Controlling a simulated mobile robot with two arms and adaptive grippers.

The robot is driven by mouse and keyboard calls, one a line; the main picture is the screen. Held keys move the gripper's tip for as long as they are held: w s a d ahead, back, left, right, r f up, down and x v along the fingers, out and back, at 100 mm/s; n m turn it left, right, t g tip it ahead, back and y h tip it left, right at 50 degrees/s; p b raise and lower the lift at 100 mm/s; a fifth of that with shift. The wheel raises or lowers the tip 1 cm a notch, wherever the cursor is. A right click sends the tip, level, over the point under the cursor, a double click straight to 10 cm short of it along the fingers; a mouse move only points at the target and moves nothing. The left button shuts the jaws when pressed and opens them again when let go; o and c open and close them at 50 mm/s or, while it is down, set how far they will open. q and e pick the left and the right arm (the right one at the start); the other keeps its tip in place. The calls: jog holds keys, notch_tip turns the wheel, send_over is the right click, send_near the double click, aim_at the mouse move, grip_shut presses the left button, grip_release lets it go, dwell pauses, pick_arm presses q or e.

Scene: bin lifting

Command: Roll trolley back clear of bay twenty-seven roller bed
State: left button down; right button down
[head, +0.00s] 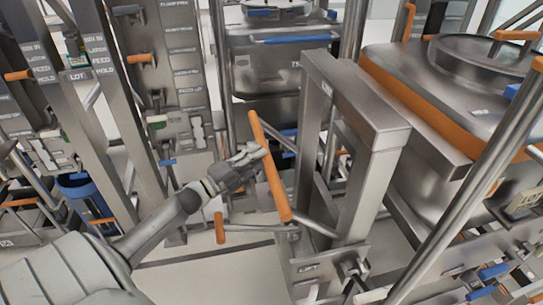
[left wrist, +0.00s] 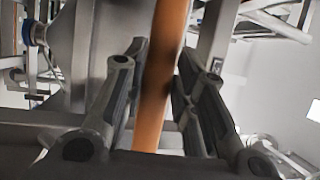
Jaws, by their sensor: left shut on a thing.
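My left gripper (head: 248,160) reaches in from the left and is shut on an orange handle (head: 276,188), a slanted bar beside the grey metal trolley frame (head: 370,125). In the left wrist view the orange handle (left wrist: 160,75) runs upright between the two fingers of the left gripper (left wrist: 160,85). A lever plate marked LIFT (head: 308,267) sits low on the frame. A large steel bin with an orange band (head: 410,95) stands right of the frame. I cannot read any bay number, and I cannot pick out the roller bed. My right gripper is not in view.
Another steel bin with a blue handle (head: 295,40) stands at the back. Labelled posts (head: 95,100) and panels with orange levers (head: 140,58) stand at the left. A slanted metal rail (head: 480,165) crosses the right side. Pale floor (head: 215,275) shows at the bottom middle.

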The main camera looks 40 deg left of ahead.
pick_arm(q)
jog(key=s+a+r, duration=0.1)
jog(key=s+a, duration=0.6)
jog(key=shift+s+r+t, duration=0.2)
jog(key=shift+s+t, duration=0.1)
jog(key=shift+w+d, duration=0.15)
jog(key=shift+w, duration=0.1)
jog(key=c, duration=1.4)
grip_release()
jog(key=shift+w+d+f, duration=0.1)
jog(key=shift+w, duration=0.05)
jog(key=shift+o, duration=1.2)
jog(key=shift+w+d+f, duration=0.15)
jog(key=shift+w+d, duration=0.1)
jog(key=shift+w, duration=0.05)
jog(key=v, duration=1.2)
jog(key=shift+s, duration=0.25)
jog(key=shift+a, duration=0.15)
